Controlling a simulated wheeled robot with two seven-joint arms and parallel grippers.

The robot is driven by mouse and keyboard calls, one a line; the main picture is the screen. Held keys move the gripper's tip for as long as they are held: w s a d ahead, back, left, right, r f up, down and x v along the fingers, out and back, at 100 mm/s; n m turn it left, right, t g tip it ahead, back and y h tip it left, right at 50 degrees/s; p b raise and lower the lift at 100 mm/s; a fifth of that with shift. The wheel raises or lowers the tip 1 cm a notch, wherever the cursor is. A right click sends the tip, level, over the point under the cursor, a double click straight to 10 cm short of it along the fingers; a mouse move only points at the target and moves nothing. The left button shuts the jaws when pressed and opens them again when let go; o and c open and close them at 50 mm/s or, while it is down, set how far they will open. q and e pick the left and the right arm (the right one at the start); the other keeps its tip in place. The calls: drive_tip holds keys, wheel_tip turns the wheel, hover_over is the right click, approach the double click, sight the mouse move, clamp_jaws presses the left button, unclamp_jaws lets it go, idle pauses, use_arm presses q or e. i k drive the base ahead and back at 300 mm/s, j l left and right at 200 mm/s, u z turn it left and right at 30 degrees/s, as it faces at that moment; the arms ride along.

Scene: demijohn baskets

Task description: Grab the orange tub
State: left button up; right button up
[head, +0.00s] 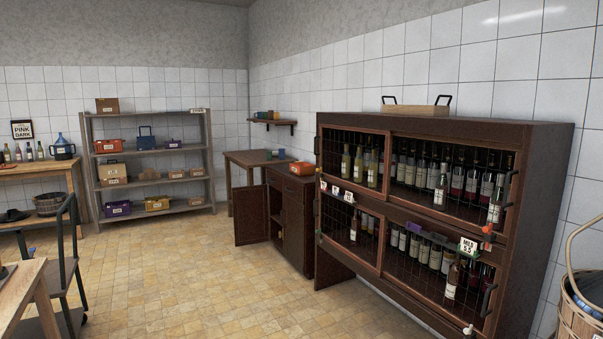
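A small orange-red tub (302,168) sits on top of the dark wooden cabinet (297,185) whose door stands open, left of the bottle rack. An orange-red bin (108,146) with a pale label stands at the left of an upper shelf on the grey shelving unit. Both are far off and small, so I cannot tell for sure which one is the orange tub. Neither of my grippers is in view.
A large wire-fronted bottle rack (440,133) fills the right side. A wicker basket (583,310) stands at the right edge. The tiled floor (185,270) in the middle is clear.

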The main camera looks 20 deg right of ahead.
sight(303, 168)
drive_tip(key=i+z, duration=0.1)
drive_tip(key=i, duration=5.45)
drive_tip(key=i+j+z, duration=0.1)
drive_tip(key=i+z, duration=0.25)
drive_tip(key=i, duration=0.15)
drive_tip(key=i+j+z, duration=0.2)
drive_tip(key=i+z, duration=0.15)
drive_tip(key=i, duration=0.15)
drive_tip(key=i+j+z, duration=0.35)
drive_tip(key=i, duration=0.1)
